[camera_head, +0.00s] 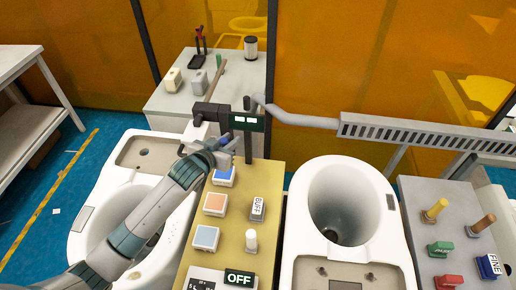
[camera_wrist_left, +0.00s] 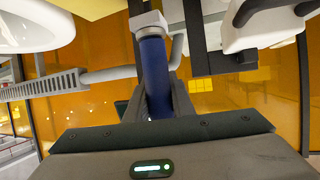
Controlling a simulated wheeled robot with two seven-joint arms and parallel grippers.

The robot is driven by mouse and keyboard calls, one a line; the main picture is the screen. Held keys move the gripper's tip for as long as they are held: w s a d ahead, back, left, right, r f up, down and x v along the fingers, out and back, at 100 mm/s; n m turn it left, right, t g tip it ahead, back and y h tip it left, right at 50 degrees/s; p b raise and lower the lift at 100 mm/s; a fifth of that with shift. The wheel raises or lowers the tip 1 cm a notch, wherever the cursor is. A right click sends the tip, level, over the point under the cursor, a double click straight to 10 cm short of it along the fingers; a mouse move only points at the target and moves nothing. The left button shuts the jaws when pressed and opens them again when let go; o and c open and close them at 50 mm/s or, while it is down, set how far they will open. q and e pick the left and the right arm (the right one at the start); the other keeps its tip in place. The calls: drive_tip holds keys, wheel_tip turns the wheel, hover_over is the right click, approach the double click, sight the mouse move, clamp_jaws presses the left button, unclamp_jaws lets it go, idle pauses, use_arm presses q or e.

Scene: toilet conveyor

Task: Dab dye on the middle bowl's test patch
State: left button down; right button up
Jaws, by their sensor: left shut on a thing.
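My left gripper (camera_head: 226,150) is above the far end of the yellow work board, beside the left bowl's rim. In the left wrist view it is shut on a blue cylinder (camera_wrist_left: 155,75) with a pale collar, probably a dye dabber. In the head view the held cylinder is hard to make out. The middle bowl (camera_head: 345,185) is white and open, to the right of the board and apart from the gripper. A small grey rectangle (camera_head: 392,202) is on its right rim; I cannot tell if it is the test patch. My right gripper is not in view.
The yellow board (camera_head: 265,180) carries blue, orange and light-blue pads, a BUFF block (camera_head: 258,208) and a white peg (camera_head: 251,240). A grey rail (camera_head: 425,133) crosses behind the middle bowl. A grey table (camera_head: 430,195) at right holds several coloured stamps. The left bowl (camera_head: 125,205) lies under my arm.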

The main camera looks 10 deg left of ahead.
use_arm(q)
drive_tip(key=shift+w+a+r, duration=0.15)
drive_tip(key=shift+a+r, duration=0.05)
drive_tip(key=shift+a, duration=0.25)
drive_tip(key=shift+w+a+r, duration=0.15)
drive_tip(key=shift+a+r, duration=0.05)
drive_tip(key=shift+a, duration=0.25)
drive_tip(key=shift+f, duration=0.2)
wheel_tip(320, 180, down, 5)
drive_tip(key=b, duration=0.6)
drive_tip(key=shift+f, duration=0.35)
